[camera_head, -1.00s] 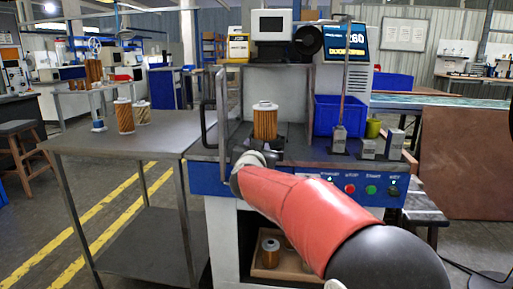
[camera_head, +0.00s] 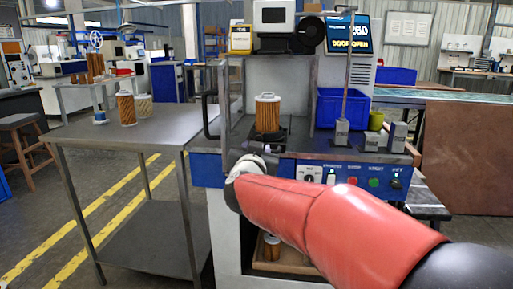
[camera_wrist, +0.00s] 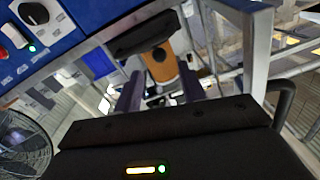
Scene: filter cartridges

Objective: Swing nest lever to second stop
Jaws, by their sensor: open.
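A filter cartridge (camera_head: 267,114) with pleated orange sides and a white cap stands upright on the dark nest (camera_head: 265,137) in the open test station. In the wrist view, a black bar-like part (camera_wrist: 146,34) lies beyond my fingers, with an orange-brown part (camera_wrist: 163,68) below it; I cannot tell for certain which is the nest lever. My gripper (camera_wrist: 160,92) is open, its two fingers apart, with nothing clearly held between them. In the head view my red arm reaches to the station's front edge and hides the fingers.
The front panel (camera_head: 345,177) carries a knob and coloured buttons. A blue bin (camera_head: 342,108) and grey blocks (camera_head: 398,135) stand right of the nest. A black handle (camera_head: 208,115) juts out at left. More cartridges stand on the steel table (camera_head: 150,142), whose near part is clear.

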